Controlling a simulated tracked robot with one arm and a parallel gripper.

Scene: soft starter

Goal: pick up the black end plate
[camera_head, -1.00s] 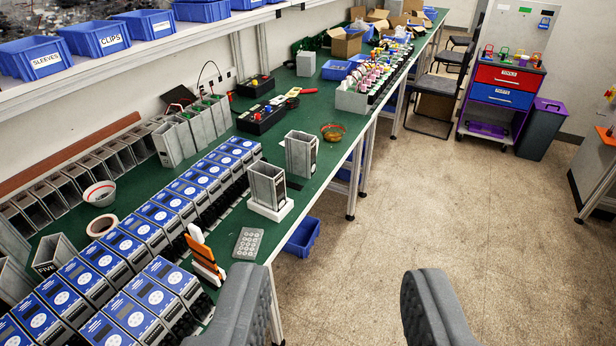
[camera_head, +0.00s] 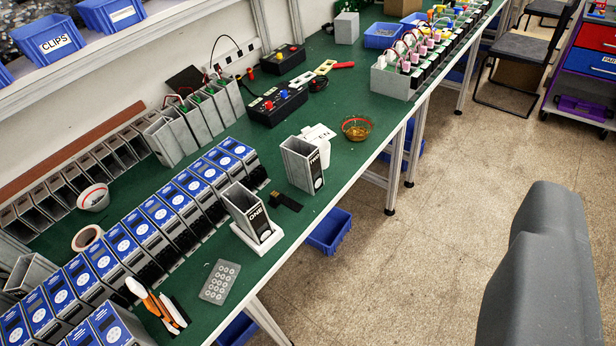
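A flat black piece (camera_head: 286,201), which looks like the black end plate, lies on the green bench top between the housing marked ONE (camera_head: 250,213) and the housing marked TWO (camera_head: 303,165). A small brownish part touches or adjoins its upper left end. Of my gripper (camera_head: 545,265), one thick grey finger shows at the lower right, over the floor and well right of the bench. The other finger is out of frame. Floor shows on both sides of this finger and nothing is seen held, so the gripper appears open, apart from the black piece.
Housing ONE stands in a white base near the bench's front edge. Rows of blue-faced units (camera_head: 140,228) fill the left. A blue bin (camera_head: 328,231) hangs below the edge.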

